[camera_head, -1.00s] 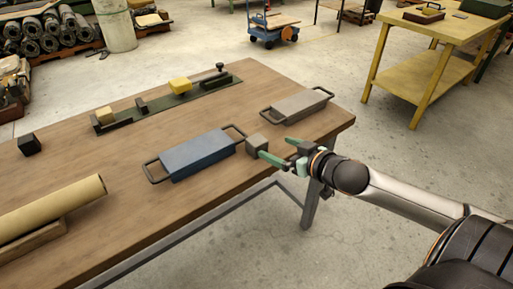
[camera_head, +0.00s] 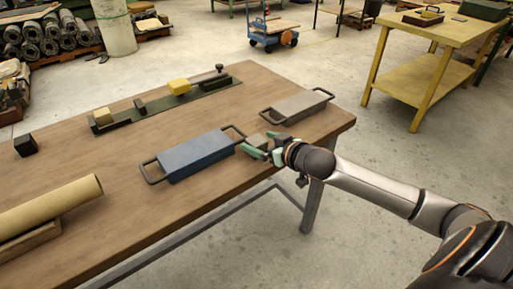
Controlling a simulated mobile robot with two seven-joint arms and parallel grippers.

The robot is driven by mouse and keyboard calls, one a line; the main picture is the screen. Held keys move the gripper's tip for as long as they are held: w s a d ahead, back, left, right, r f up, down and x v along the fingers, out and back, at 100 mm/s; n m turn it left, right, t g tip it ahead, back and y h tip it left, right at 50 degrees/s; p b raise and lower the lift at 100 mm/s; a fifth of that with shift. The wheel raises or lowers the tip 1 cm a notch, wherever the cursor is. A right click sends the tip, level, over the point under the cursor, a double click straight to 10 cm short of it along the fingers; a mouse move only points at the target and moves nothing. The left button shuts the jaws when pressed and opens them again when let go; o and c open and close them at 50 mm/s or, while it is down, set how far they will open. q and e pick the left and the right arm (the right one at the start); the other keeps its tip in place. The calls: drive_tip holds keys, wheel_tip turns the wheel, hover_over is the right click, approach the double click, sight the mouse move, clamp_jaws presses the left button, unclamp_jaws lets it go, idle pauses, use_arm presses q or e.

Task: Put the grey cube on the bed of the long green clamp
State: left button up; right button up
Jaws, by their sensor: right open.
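The grey cube (camera_head: 256,141) sits on the wooden table near its front right, between the blue case and the grey case. The long green clamp (camera_head: 205,92) lies along the table's far side, with yellow blocks and a small dark piece on its bed. My right gripper (camera_head: 265,149) is open, low over the table right at the cube. Its green fingers partly hide the cube's near side, and I cannot tell whether they touch it. My left gripper is not in view.
A blue case (camera_head: 195,156) with handles lies just left of the cube, and a grey case (camera_head: 297,106) just behind it to the right. A tan roll (camera_head: 50,207) lies at the front left, and a black cube (camera_head: 26,145) at the left. The middle of the table (camera_head: 110,155) is mostly clear.

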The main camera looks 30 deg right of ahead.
drive_tip(key=shift+w+f, duration=0.15)
drive_tip(key=shift+w, duration=0.2)
drive_tip(key=shift+c, duration=0.3)
clamp_jaws()
idle(0.4)
